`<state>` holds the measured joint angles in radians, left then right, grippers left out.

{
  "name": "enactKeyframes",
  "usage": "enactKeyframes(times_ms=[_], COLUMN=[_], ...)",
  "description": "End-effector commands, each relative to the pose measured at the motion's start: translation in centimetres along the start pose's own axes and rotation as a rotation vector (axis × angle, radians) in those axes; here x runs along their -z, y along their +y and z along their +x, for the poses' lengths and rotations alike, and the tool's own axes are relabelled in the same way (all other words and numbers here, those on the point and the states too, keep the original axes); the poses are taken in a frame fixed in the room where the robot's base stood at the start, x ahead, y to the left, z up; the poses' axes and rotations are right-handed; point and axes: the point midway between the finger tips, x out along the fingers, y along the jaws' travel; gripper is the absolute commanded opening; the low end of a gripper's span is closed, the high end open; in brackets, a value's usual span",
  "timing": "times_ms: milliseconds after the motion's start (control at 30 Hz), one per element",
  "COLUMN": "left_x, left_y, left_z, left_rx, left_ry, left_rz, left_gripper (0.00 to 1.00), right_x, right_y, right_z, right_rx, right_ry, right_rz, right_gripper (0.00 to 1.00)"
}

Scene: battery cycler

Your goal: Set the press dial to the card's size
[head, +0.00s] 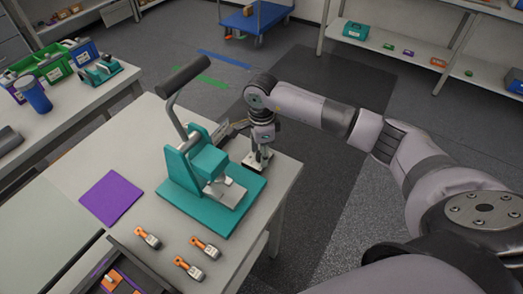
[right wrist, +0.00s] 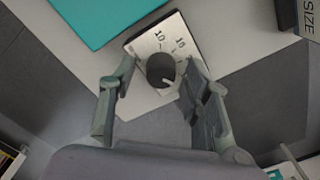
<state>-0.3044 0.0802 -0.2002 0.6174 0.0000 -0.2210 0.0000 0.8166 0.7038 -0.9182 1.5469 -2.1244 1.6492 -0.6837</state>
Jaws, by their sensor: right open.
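The teal press (head: 208,190) with its long dark-handled lever stands on the near table. The dial (right wrist: 160,68) is a dark round knob on a pale plate (right wrist: 143,44) marked with numbers, one of them 10; others are partly hidden. A light pointer mark on the knob faces lower right in the right wrist view. My right gripper (right wrist: 163,88) is open, its two fingers on either side of the knob; contact cannot be told. In the head view the right gripper (head: 260,152) is beside the press. A dark-framed card reading SIZE (right wrist: 309,18) is cut off; its value is hidden. My left gripper is out of view.
Several orange-ended pieces (head: 204,247) and a purple mat (head: 112,197) lie on the table near the press. A dark tray (head: 122,262) is at the near edge. Bins and a blue cup (head: 35,95) stand on the left bench.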

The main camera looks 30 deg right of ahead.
Motion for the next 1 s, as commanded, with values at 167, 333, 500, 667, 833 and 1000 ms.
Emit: enactKeyframes(times_ms=[167, 333, 500, 667, 833, 1000], left_x=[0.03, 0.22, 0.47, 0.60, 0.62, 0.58], left_y=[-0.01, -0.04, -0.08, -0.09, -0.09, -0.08], left_z=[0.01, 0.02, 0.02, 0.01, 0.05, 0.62], left_rx=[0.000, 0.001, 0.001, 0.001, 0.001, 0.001], left_ry=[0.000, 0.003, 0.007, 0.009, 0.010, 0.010], left_rz=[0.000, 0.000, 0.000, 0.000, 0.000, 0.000], left_gripper=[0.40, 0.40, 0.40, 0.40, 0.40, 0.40], right_x=[-0.01, 0.00, 0.00, 0.01, 0.01, 0.03], right_y=[0.00, 0.00, -0.01, -0.01, -0.02, -0.06], right_z=[-0.03, -0.05, -0.06, -0.07, -0.06, 0.08], right_rx=[0.000, 0.000, 0.000, 0.000, 0.000, 0.002], right_ry=[0.000, 0.000, 0.000, 0.000, 0.000, 0.000], right_rz=[0.000, 0.000, 0.000, 0.000, -0.001, -0.028], right_gripper=[0.35, 0.24, 0.13, 0.02, 0.00, 0.00])
